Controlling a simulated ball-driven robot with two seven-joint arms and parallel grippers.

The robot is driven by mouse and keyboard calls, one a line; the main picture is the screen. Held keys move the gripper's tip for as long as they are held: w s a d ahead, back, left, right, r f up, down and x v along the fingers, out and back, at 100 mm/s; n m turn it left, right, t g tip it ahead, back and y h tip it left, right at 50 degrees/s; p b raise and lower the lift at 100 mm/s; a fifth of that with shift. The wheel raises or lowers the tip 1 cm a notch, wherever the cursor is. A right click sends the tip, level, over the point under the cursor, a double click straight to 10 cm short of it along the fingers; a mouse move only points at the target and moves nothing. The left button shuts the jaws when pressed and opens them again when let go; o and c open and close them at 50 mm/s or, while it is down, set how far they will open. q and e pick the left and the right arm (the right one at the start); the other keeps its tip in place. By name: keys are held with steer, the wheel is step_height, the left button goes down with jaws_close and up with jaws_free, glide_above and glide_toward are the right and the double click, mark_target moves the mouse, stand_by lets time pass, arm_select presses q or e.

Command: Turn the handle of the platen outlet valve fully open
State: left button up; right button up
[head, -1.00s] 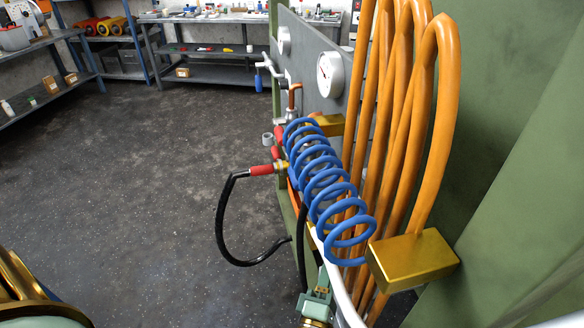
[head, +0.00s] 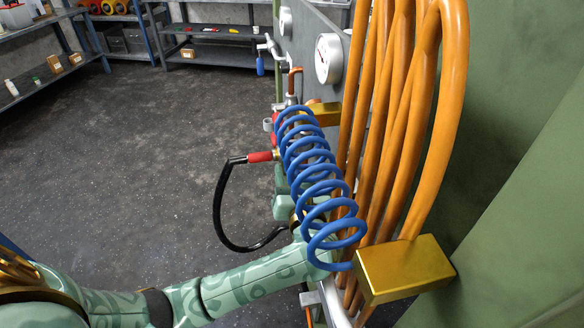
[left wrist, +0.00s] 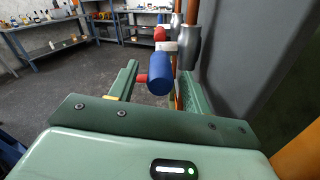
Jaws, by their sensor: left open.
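In the left wrist view a blue cylindrical grip (left wrist: 160,82) shows end-on, with a small red part (left wrist: 142,79) at its left. It lies in the picture between the two green fingers of my open left gripper (left wrist: 158,74); I cannot tell whether either finger touches it. Which valve this grip belongs to is not shown by any label I can read. In the head view my left arm reaches from the lower left to beneath the blue coiled hose (head: 322,190), which hides much of the gripper. My right gripper is not in view.
Orange hoses (head: 437,110) run down to a gold block (head: 404,268) at the right. A gauge (head: 328,58) sits on the grey panel. The floor at the left is clear.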

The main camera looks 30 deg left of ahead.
mark_target(290, 160)
arm_select(q)
steer(key=shift+x, duration=1.4)
